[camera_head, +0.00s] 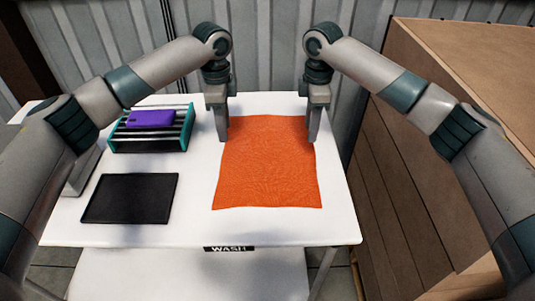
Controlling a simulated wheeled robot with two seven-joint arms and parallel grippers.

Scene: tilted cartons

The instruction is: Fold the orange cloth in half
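The orange cloth (267,165) lies spread flat on the white table, with slightly wavy edges. My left gripper (222,138) points down at the cloth's far left corner. My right gripper (312,138) points down at the cloth's far right corner. Both fingertips are at or very near the cloth's far edge. I see the fingers nearly edge-on, so the gap between them is hidden. I cannot tell whether either gripper has hold of the cloth.
A black tray or mat (130,198) lies left of the cloth. Behind it stands a teal and black rack (150,138) with a purple item (151,118) on top. A large brown carton (420,190) stands right of the white table (195,228). A corrugated wall is behind.

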